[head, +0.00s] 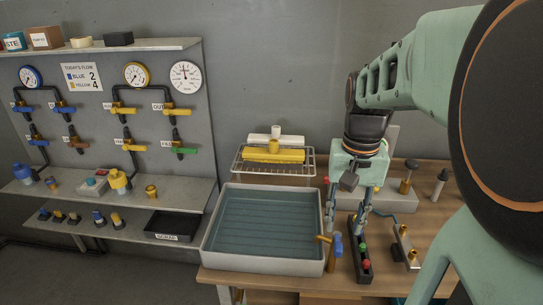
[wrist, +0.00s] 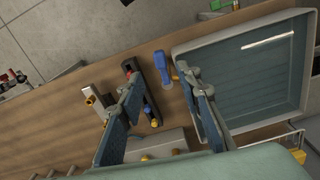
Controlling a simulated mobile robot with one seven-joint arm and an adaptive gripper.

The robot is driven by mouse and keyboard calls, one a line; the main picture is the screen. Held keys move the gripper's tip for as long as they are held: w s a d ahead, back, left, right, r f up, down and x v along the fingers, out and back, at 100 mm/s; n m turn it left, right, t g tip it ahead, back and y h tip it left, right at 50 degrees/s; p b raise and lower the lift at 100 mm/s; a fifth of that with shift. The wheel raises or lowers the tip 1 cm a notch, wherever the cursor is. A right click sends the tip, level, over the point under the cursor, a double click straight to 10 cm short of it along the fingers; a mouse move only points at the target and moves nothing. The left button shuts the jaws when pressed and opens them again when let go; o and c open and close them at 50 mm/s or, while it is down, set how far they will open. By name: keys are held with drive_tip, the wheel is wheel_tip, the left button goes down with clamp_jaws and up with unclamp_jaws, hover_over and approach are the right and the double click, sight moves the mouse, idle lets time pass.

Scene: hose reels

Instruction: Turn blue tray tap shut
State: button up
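The tray (head: 212,242) is a wide grey-white basin holding bluish water; its rim also shows in the wrist view (wrist: 182,50). The blue tap handle (head: 338,245) is at the tray's front right corner, by a brass fitting (head: 324,239). In the wrist view the blue handle (wrist: 161,62) lies just outside the tray wall, beyond the fingertips. My gripper (head: 344,220) is open and points down above the bench, right of the tray. The wrist view shows its two fingers (wrist: 160,84) spread with nothing between them touching. The handle appears apart from both fingers.
A black block with coloured buttons (head: 362,262) stands close to the right of the tap. A metal bracket with brass fittings (head: 404,246) is further right. A wire rack with a yellow piece (head: 272,155) is behind the tray. A wall panel holds gauges and several valves (head: 130,112).

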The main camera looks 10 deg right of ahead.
sight(339, 246)
wheel_tip(339, 246, down, 8)
drive_tip(key=b, duration=0.5)
drive_tip(key=shift+r, duration=0.2)
drive_tip(key=shift+r, duration=0.1)
clamp_jaws()
